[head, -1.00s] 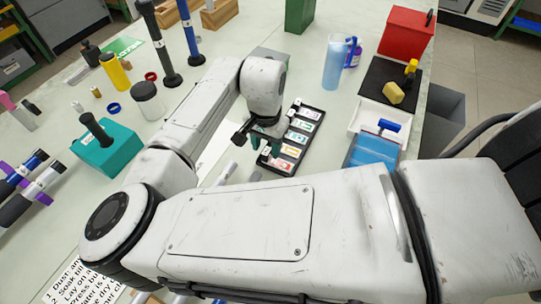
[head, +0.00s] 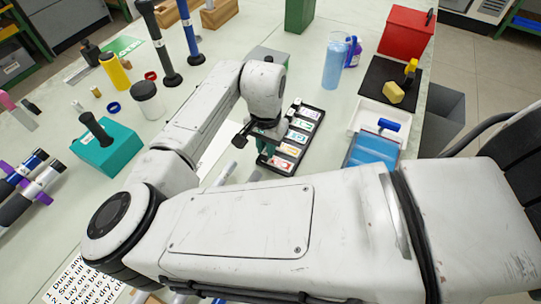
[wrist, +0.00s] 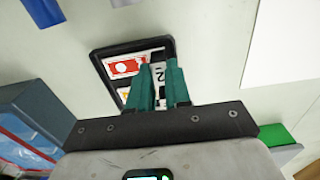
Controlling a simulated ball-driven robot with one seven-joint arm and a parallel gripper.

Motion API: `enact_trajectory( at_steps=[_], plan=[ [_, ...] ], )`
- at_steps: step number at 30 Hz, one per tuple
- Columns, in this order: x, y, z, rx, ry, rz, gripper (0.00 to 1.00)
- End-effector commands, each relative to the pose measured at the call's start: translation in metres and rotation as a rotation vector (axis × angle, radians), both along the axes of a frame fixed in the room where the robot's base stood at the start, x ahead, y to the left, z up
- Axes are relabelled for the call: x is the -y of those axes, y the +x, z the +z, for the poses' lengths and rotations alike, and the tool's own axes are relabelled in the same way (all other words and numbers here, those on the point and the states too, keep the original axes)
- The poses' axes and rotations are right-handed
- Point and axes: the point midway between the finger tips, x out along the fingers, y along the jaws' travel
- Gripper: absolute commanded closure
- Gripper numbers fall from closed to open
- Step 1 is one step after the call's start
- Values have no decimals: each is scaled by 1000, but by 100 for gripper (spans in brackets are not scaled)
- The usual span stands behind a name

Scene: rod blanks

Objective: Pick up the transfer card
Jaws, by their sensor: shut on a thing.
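A black tray (head: 302,150) holds several cards with coloured prints in a row, one above another. It also shows in the wrist view (wrist: 98,62), where a red-printed card (wrist: 125,66) lies in it, left of the fingers. My gripper (head: 264,152) is down at the tray's left side, partly hidden by my arm. In the wrist view my green fingers (wrist: 160,84) are close together over the tray, shut on a thin white card (wrist: 159,74) with a black mark like a 2. The fingers hide most of this card, so I cannot tell whether it is clear of the tray.
A teal block (head: 107,150) and a dark-lidded jar (head: 147,100) are at left. A bare strip lies right of the card tray.

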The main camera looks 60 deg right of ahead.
Motion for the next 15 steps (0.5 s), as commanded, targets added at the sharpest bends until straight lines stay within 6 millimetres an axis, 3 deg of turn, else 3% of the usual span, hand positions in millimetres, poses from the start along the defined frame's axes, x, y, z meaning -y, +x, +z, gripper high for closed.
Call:
enact_trajectory(
  at_steps=[10, 15],
  plan=[
    [0, 0, 5, 1, -1, 0, 100],
    [0, 1, 25, 1, -3, 0, 100]
  ],
)
